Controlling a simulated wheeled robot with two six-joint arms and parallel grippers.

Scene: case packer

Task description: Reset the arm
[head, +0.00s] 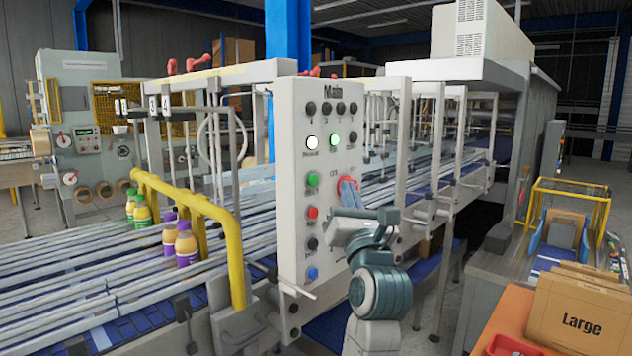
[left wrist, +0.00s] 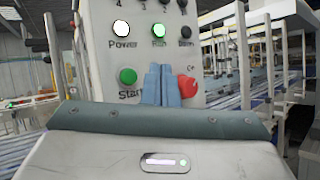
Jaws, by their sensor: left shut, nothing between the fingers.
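My left gripper (head: 350,195) is in front of the white control panel (head: 296,150), with my left arm rising to it from the bottom of the head view. In the left wrist view its two blue fingers (left wrist: 161,85) are shut together with nothing between them. They point at the panel between the green Start button (left wrist: 128,76) and the red button (left wrist: 188,86). The fingers overlap the red button's left edge in the picture; I cannot tell whether they touch it. The white Power lamp (left wrist: 121,28) and green Run lamp (left wrist: 159,31) are lit. My right gripper is not in view.
A yellow rail (head: 235,260) and a conveyor with several bottles (head: 187,245) lie left of the panel. Machine frames fill the back.

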